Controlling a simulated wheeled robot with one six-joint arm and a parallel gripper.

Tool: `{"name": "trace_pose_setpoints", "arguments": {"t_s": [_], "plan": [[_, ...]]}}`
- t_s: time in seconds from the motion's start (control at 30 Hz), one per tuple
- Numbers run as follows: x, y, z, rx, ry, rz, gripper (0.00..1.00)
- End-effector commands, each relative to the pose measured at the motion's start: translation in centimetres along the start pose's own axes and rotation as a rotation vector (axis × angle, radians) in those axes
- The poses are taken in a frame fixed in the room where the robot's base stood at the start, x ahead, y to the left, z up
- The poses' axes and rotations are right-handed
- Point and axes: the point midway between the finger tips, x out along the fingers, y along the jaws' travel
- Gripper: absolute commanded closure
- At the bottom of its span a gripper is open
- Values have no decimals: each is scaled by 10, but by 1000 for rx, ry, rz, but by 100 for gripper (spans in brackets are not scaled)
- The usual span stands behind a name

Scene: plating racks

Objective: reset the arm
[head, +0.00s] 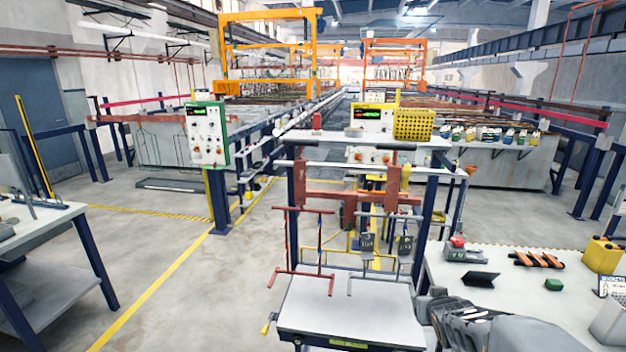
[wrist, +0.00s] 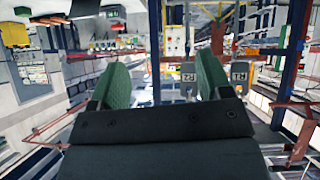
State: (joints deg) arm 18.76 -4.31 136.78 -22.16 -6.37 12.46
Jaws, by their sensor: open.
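My gripper (wrist: 160,85) shows in the wrist view with its two green-padded fingers apart and nothing between them. Beyond the fingers, grey tagged plates (wrist: 240,73) and rack bars are visible. In the head view my grey arm is at the lower right, over the near edge of the right-hand table; its fingers cannot be made out there. A red rack (head: 302,245) and a grey rack (head: 378,250) with dark tagged plates (head: 367,243) hang from the stand at the centre. My gripper appears apart from both racks.
A grey-topped cart (head: 345,312) stands below the racks. The right table (head: 520,290) carries a red-buttoned box (head: 463,250), orange-handled tools (head: 538,260), a green block (head: 553,285) and a yellow container (head: 602,255). Another table (head: 40,228) stands left. Floor between is open.

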Motion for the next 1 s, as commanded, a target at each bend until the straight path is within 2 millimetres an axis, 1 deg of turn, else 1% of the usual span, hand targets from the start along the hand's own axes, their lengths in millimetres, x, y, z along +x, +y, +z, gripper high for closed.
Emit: {"name": "trace_pose_setpoints", "arguments": {"t_s": [0.03,0.13,0.27,0.3,0.4,0.5,0.6,0.7,1.0], "plan": [[-12,-1,12,1,-91,20,28],[-41,-10,39,1,-281,30,28],[-89,-32,64,-6,-480,-16,28],[-105,-41,70,-10,-526,-40,28],[-144,-62,80,-25,-604,-111,28],[-167,-76,79,-37,-595,-160,28],[-178,-84,73,-53,-545,-187,28],[-184,-88,68,-69,-514,-201,28],[-186,-91,67,-79,-506,-207,28]]}}
